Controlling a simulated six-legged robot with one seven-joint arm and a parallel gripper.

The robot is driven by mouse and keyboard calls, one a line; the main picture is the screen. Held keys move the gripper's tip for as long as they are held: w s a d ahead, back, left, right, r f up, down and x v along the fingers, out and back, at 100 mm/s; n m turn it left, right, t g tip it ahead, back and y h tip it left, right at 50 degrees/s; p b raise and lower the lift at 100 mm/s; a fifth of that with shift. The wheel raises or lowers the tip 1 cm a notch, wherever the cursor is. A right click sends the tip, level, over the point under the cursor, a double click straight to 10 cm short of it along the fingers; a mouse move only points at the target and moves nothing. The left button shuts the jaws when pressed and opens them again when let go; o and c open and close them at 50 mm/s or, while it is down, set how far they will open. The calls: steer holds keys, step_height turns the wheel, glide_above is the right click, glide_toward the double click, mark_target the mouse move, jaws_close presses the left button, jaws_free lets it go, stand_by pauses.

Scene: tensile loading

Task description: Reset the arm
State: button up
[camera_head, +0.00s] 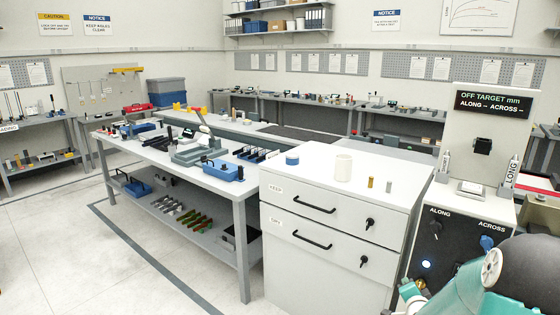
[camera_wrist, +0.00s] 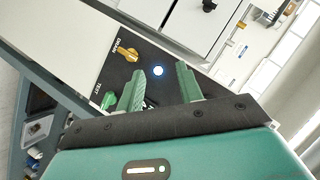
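In the wrist view my gripper (camera_wrist: 158,78) has its two green fingers spread apart, with nothing held between them. A dark control panel (camera_wrist: 144,70) lies beyond the fingertips, with a lit blue-white button (camera_wrist: 158,71) showing in the gap. Whether the fingertips touch the panel cannot be told. In the head view my teal arm (camera_head: 462,292) reaches in at the lower right, in front of the test machine (camera_head: 466,212). The gripper's fingers are not clear there.
The machine front has ALONG (camera_head: 436,227) and ACROSS (camera_head: 487,243) knobs and a lit button (camera_head: 427,264). A white drawer cabinet (camera_head: 325,250) stands close left, bearing a white cylinder (camera_head: 343,168) and small specimens. A long bench (camera_head: 240,188) holds tools. Floor at left is open.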

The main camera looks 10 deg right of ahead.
steer(key=s+a+r+n+g+y, duration=0.2)
steer(key=a+r+n, duration=0.4)
steer(key=a, duration=0.4)
steer(key=s+a+r+n+g+y, duration=0.1)
steer(key=s+a+r+n, duration=0.2)
steer(key=a+r, duration=0.65)
steer(key=s+a+r+n+g+y, duration=0.3)
steer(key=s+a+n, duration=0.4)
steer(key=s+a, duration=0.8)
steer(key=s+r, duration=0.1)
steer(key=s, duration=0.2)
steer(key=shift+s+a, duration=0.25)
steer(key=shift+s, duration=0.1)
steer(key=shift+d+r, duration=0.1)
